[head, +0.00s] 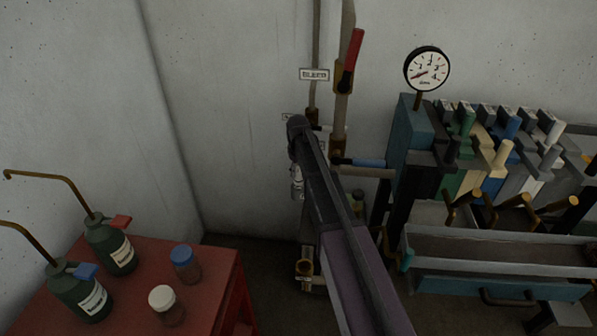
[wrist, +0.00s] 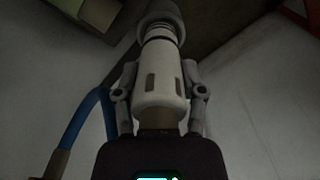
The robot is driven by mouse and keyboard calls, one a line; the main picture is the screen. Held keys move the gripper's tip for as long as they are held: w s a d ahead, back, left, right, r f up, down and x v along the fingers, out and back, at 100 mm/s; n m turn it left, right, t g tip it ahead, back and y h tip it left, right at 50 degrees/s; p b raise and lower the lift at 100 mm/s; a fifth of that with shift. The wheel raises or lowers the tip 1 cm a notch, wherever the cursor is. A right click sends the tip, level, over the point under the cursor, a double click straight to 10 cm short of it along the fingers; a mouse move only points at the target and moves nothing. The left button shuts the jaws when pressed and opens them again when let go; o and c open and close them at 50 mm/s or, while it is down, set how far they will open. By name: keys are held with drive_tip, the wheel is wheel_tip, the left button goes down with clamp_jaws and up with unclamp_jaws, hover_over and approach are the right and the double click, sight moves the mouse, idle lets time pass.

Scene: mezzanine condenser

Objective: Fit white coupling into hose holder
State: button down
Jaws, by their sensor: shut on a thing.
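My gripper (wrist: 160,78) is shut on the white coupling (wrist: 160,88) in the wrist view, with one grey finger on each side of it. The coupling has dark slots in its side and a narrower, ringed far end. That end lines up with a rounded grey piece (wrist: 161,14), possibly the hose holder; I cannot tell whether they are joined or one is just in front of the other. In the head view my arm reaches toward the wall and hides most of this spot. No hose holder can be made out for sure there.
A blue hose (wrist: 88,122) curves close to the left finger. In the head view, a red-handled pipe (head: 352,58) and a gauge (head: 427,68) stand behind and right of my arm. A valve rack (head: 490,150) is at right. A red table (head: 215,285) with bottles is at left.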

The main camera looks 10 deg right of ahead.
drive_tip(key=shift+f+b, duration=1.4)
drive_tip(key=shift+c, duration=0.5)
unclamp_jaws()
drive_tip(key=shift+r, duration=0.1)
wheel_tip(320, 180, up, 11)
drive_tip(key=p, duration=1.1)
drive_tip(key=shift+r, duration=0.1)
drive_tip(key=shift+s, duration=0.1)
idle(0.8)
drive_tip(key=s+m, duration=0.5)
drive_tip(key=s, duration=2.4)
drive_tip(key=shift+d, duration=0.45)
